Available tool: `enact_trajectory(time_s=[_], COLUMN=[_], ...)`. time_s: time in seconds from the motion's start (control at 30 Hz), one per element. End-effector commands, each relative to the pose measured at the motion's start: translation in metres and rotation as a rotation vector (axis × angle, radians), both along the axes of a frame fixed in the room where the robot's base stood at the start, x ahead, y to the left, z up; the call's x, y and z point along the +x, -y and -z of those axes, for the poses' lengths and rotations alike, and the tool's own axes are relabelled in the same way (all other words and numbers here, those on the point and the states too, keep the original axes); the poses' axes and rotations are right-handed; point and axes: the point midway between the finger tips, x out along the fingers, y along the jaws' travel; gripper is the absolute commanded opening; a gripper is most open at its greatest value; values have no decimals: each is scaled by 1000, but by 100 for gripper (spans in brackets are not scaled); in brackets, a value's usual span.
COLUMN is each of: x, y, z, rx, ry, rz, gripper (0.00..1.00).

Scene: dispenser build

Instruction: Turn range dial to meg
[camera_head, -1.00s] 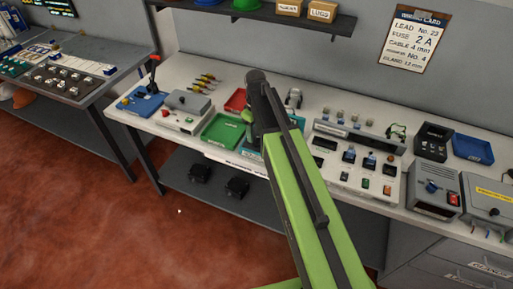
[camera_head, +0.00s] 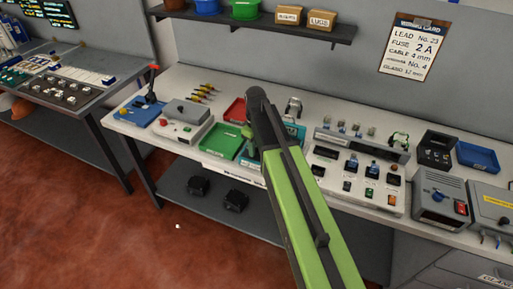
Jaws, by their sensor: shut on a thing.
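My gripper (camera_head: 252,143) is at the front middle of the white workbench (camera_head: 180,82), largely hidden behind my own green and black arm. A teal unit (camera_head: 299,131) shows just right of the arm, and the rest of it is covered. The range dial cannot be made out in this view; it appears to lie behind the arm at the teal unit. My gripper is shut, apparently on the dial, but the fingertips and the dial's setting are hidden.
A green tray (camera_head: 221,146) and a red tray (camera_head: 235,110) lie left of my arm. A panel of small switches (camera_head: 352,178) lies close on its right. A grey box with a blue knob (camera_head: 439,197) stands farther right. A shelf (camera_head: 260,26) overhangs the back.

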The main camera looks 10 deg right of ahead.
Motion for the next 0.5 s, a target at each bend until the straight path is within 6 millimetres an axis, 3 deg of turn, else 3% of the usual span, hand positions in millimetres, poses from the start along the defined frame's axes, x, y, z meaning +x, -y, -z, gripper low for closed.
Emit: enact_trajectory(time_s=[0.5], x=[0], y=[-2], z=[0], rx=[-3], ry=[0], rz=[15], gripper=[0])
